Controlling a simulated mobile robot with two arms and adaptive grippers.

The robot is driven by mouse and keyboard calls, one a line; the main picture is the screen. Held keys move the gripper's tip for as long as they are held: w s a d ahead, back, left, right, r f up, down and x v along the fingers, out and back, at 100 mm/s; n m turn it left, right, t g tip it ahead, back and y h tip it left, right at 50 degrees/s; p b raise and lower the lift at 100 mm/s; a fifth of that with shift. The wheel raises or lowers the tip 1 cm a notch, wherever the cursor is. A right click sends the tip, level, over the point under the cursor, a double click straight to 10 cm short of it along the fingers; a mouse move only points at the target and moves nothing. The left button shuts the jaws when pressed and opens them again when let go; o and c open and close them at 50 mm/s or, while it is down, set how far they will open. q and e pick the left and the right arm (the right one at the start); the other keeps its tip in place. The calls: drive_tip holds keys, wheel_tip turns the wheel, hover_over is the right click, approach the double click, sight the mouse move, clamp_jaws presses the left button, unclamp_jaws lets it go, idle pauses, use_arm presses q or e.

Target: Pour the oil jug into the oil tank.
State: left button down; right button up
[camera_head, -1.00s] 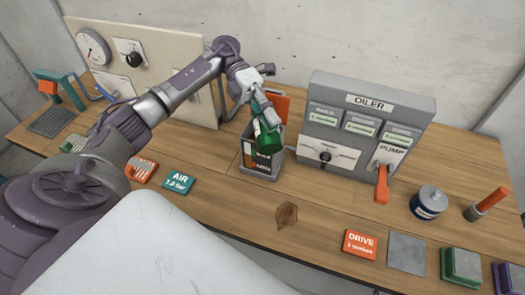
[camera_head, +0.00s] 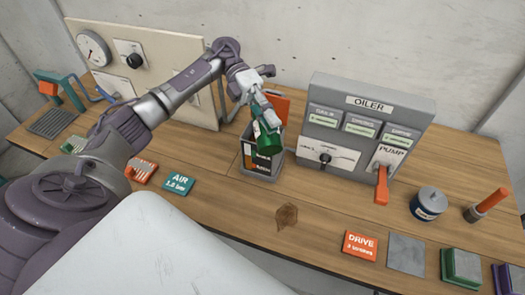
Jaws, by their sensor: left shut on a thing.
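The oil jug (camera_head: 269,141) is green and is held tilted by my left gripper (camera_head: 263,112), with its lower part over the open top of the tank. The oil tank (camera_head: 262,168) is a grey open box with a dark and orange level marking on its front, standing on the bench left of the oiler. My left gripper is shut on the jug; its fingertips are partly hidden by the jug and the arm. Whether oil is flowing cannot be seen. My right gripper is not in view.
The grey OILER box (camera_head: 364,125) with an orange pump lever (camera_head: 382,186) stands right of the tank. A panel with a gauge (camera_head: 93,48) stands at left. A brown stain (camera_head: 286,216) marks the bench. A round can (camera_head: 428,203) stands at right.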

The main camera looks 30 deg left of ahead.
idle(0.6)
use_arm(q)
drive_tip(key=shift+w+a+f+b, duration=0.1)
drive_tip(key=shift+w+f+b, duration=0.05)
drive_tip(key=shift+b, duration=0.3)
drive_tip(key=shift+w+a+h, duration=0.1)
drive_tip(key=shift+h, duration=0.2)
drive_tip(key=shift+w, duration=0.1)
drive_tip(key=shift+g, duration=0.3)
idle(0.7)
drive_tip(key=shift+w+a+f+h+b, duration=0.1)
drive_tip(key=shift+w+a+h+b, duration=0.15)
drive_tip(key=shift+b, duration=0.45)
drive_tip(key=shift+a+n+h, duration=0.1)
drive_tip(key=shift+n+h, duration=0.15)
drive_tip(key=shift+n, duration=0.05)
idle(0.5)
